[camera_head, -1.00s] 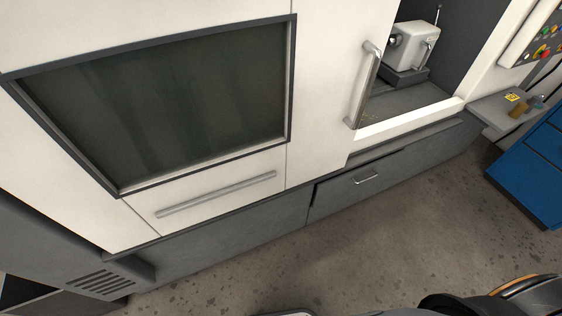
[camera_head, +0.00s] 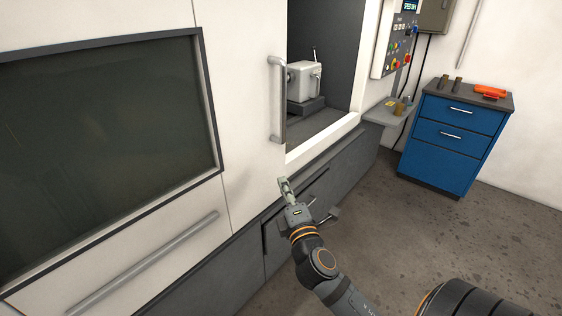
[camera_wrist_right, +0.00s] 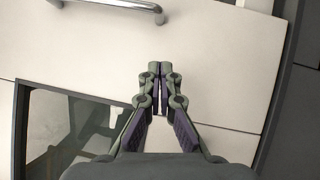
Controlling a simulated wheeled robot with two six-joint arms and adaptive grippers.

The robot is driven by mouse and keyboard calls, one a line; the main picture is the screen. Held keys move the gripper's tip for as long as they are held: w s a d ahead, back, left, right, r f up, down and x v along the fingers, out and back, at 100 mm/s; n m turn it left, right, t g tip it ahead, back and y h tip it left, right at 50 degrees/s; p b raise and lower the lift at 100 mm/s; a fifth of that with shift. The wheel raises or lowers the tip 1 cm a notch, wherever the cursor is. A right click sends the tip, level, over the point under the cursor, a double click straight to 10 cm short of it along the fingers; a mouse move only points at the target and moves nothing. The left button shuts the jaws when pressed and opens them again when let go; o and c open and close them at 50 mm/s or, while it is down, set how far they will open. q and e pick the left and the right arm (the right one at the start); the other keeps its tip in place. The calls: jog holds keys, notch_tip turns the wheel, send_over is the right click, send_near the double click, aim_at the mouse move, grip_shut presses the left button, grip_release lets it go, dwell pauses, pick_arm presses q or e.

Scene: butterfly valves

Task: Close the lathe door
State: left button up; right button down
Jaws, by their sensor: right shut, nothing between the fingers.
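The white lathe door (camera_head: 245,110) stands open, its right edge left of an opening into the machine. A vertical silver handle (camera_head: 277,100) is fixed near that edge. My right gripper (camera_head: 284,184) is shut and empty, below the handle and apart from it in the head view. In the right wrist view the fingertips (camera_wrist_right: 161,70) are together in front of a white panel, and a silver bar handle (camera_wrist_right: 125,5) lies beyond them at the top edge. My left gripper is not in view.
A grey tailstock (camera_head: 303,82) shows inside the opening. A control panel (camera_head: 397,38) is right of it. A blue drawer cabinet (camera_head: 455,135) stands at the right with an orange item on top. A large dark window (camera_head: 105,140) is at the left. The floor (camera_head: 400,220) between is clear.

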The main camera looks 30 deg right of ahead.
jog(key=p, duration=0.3)
send_near(278, 143)
jog(key=w+a, duration=0.2)
jog(key=w, duration=0.2)
jog(key=shift+w+d+r+p, duration=0.15)
jog(key=shift+w+d+p, duration=0.1)
jog(key=shift+d, duration=0.35)
jog(key=shift+w+d+r+p, duration=0.1)
jog(key=shift+w+d, duration=0.15)
jog(key=shift+d, duration=0.35)
jog(key=shift+w+d+r+p, duration=0.15)
jog(key=shift+w+d+p, duration=0.1)
jog(key=shift+d, duration=0.35)
